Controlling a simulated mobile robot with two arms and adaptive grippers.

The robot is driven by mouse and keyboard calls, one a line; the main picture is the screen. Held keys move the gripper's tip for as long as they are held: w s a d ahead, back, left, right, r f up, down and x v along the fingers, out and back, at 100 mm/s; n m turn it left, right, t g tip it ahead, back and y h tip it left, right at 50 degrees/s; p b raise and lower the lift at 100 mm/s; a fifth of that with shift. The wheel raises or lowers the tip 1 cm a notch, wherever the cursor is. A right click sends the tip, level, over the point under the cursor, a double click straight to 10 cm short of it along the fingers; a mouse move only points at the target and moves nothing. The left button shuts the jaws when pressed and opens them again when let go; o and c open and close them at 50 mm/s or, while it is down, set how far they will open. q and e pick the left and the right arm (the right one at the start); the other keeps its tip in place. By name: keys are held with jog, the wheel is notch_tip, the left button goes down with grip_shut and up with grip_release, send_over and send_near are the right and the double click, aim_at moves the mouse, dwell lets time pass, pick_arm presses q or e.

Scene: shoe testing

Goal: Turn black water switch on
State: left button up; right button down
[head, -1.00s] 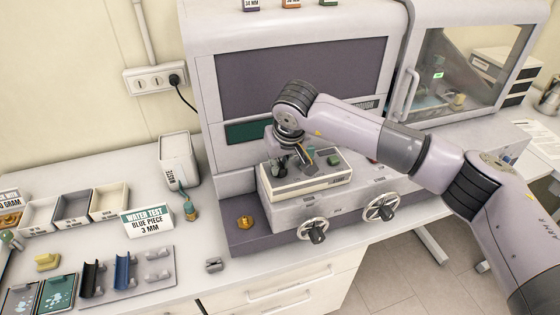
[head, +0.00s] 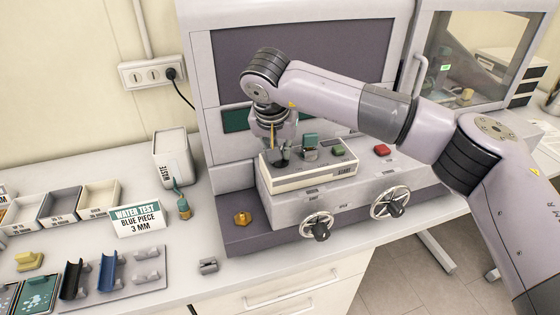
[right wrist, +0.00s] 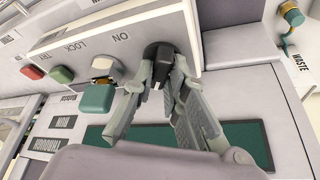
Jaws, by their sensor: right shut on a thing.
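The black water switch (right wrist: 158,54) is on the pale control box, at its left end in the head view. In the right wrist view it sits between the two fingers of my right gripper (right wrist: 160,75). The fingers are shut on it from both sides and cover part of it. In the head view my right gripper (head: 277,155) points down at the left end of the box top, and the switch is mostly hidden there. The box (head: 315,177) has "ON" and "LOCK" lettering near the switch in the wrist view. My left gripper is not in view.
Beside the switch are a teal-capped metal part (head: 310,147), a green button (head: 337,150) and a red button (head: 381,150). Two handwheels (head: 317,225) are on the machine front. A waste container (head: 171,157) and a water test sign (head: 137,220) stand left.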

jog(key=m+h+b, duration=0.1)
jog(key=m, duration=0.2)
jog(key=shift+a, duration=0.1)
jog(key=m+h, duration=0.1)
jog(key=m, duration=0.1)
jog(key=shift+w+m+g, duration=0.1)
jog(key=shift+m+g, duration=0.2)
jog(key=shift+g, duration=0.1)
jog(key=m, duration=0.2)
jog(key=shift+a+r+m+g+h, duration=0.1)
jog(key=shift+m+g+h, duration=0.2)
jog(key=shift+h, duration=0.1)
jog(key=shift+w+m+g+p, duration=0.1)
jog(key=shift+m+g+p, duration=0.7)
jog(key=shift+m, duration=0.9)
jog(key=c, duration=1.6)
grip_release()
jog(key=shift+h, duration=0.3)
